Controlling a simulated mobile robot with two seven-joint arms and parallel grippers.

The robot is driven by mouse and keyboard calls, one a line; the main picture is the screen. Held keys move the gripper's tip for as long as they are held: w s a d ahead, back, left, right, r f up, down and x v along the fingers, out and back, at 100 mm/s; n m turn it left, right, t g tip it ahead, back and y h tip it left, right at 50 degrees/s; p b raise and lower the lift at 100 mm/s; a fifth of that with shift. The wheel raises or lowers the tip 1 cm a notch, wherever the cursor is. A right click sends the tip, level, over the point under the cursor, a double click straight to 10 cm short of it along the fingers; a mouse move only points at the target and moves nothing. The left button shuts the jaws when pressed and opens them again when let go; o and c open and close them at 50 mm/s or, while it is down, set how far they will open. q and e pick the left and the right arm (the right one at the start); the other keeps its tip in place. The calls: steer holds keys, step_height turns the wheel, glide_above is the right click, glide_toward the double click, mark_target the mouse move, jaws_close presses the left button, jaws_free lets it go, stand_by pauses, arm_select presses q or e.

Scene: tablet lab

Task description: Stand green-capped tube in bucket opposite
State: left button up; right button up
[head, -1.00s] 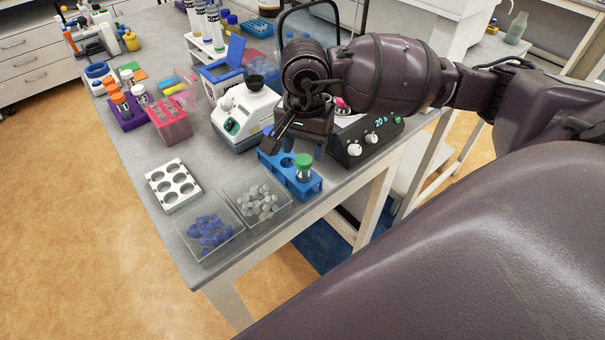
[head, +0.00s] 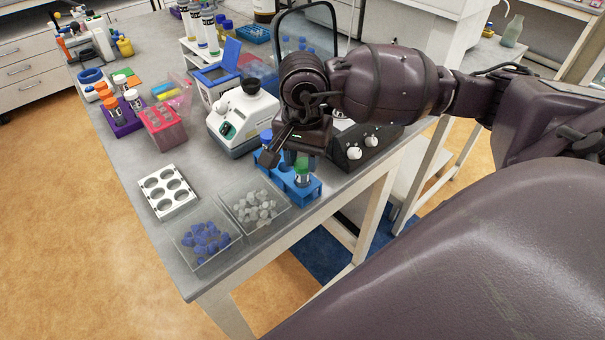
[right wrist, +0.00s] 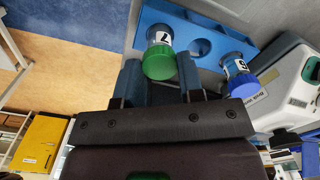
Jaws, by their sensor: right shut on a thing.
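The green-capped tube (head: 302,174) is upright at the near right end of a blue rack (head: 313,191) with round holes. In the right wrist view its green cap (right wrist: 159,63) lies between the two fingers, with a dark-marked white label behind it. My right gripper (head: 290,158) is shut on this tube; the fingers also show in the right wrist view (right wrist: 160,82). I cannot tell whether the green-capped tube is lifted. My left gripper is not in view.
A white holder with round holes (head: 167,190) and clear bins of blue pieces (head: 205,240) and grey pieces (head: 254,207) stand to the left. A white device (head: 240,120) stands behind the rack; a black device with knobs (head: 362,147) is on the right.

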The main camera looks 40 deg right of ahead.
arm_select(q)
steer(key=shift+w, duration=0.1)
arm_select(e)
steer(key=shift+r+p, duration=0.65)
steer(key=shift+r, duration=1)
steer(key=shift+r+p, duration=0.4)
steer(key=shift+r, duration=0.7)
steer(key=shift+r+p, duration=0.4)
steer(key=shift+r, duration=0.6)
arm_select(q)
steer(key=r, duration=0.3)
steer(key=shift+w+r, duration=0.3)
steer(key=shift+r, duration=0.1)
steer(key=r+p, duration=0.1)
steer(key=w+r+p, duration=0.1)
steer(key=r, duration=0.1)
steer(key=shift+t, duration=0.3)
arm_select(e)
step_height(320, 180, up, 7)
steer(key=shift+f, duration=0.15)
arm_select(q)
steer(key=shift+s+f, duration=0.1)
arm_select(e)
steer(key=shift+d, duration=0.1)
